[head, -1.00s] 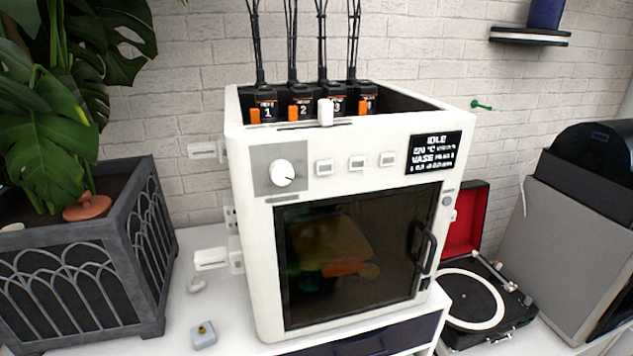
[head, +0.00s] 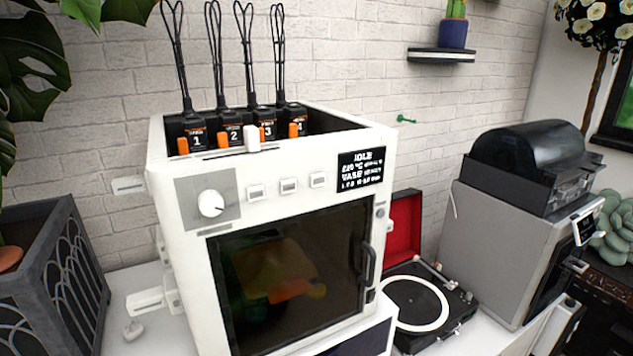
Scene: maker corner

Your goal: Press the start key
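A white 3D printer (head: 160,240) stands on a white cabinet. The dark glass door (head: 290,285) is shut. My gripper is not in view.
Numbered black heads (head: 232,130) with cables stand in the printer's open top. A record player (head: 420,305) sits close at the right, with a grey machine (head: 510,240) beyond it. A dark planter (head: 60,280) stands at the left. White pieces jut from the printer's left side.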

